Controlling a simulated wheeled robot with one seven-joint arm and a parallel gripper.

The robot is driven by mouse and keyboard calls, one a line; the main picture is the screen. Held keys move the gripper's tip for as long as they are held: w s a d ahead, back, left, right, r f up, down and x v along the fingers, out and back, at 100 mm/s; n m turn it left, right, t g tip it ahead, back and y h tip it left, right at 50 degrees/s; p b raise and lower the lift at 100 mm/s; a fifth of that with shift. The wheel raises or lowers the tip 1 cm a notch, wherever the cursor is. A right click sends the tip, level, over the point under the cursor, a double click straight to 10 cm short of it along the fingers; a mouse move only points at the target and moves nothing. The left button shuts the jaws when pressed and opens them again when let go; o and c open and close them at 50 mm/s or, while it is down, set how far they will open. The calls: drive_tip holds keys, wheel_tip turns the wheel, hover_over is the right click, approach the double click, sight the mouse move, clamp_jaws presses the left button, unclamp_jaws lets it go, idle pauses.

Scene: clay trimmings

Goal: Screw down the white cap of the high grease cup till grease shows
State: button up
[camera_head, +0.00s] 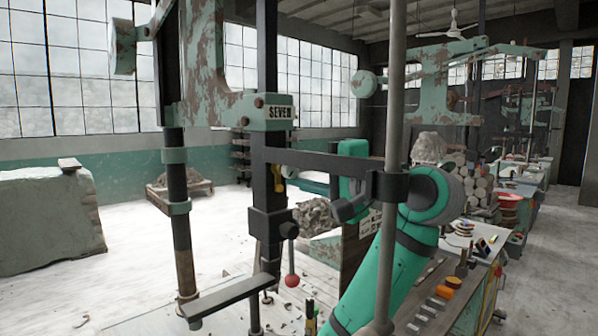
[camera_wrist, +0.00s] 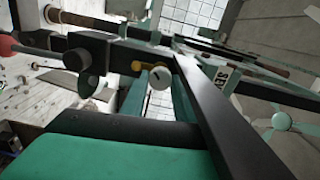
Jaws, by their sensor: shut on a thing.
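The white cap (camera_wrist: 160,77) shows as a small round face with a dark mark in the wrist view, beside a brass-yellow fitting (camera_wrist: 139,66) on the dark machine frame. My gripper (camera_wrist: 160,88) reaches in from below, its green fingers on either side of the cap, and is shut on it. In the head view my gripper (camera_head: 300,178) points left at the yellow fitting (camera_head: 278,178) on the black upright, under the SEVEN label. The cap is not clear there. I cannot make out any grease in either view.
A black crossbar (camera_head: 325,160) runs just above my gripper to a grey vertical rod (camera_head: 393,100) in front of my arm. A red-knobbed lever (camera_head: 292,281) hangs below. A cluttered bench (camera_head: 440,290) stands at right; open floor lies at left.

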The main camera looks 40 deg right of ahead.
idle(0.3)
drive_tip(key=o, duration=1.1)
drive_tip(key=shift+c, duration=0.2)
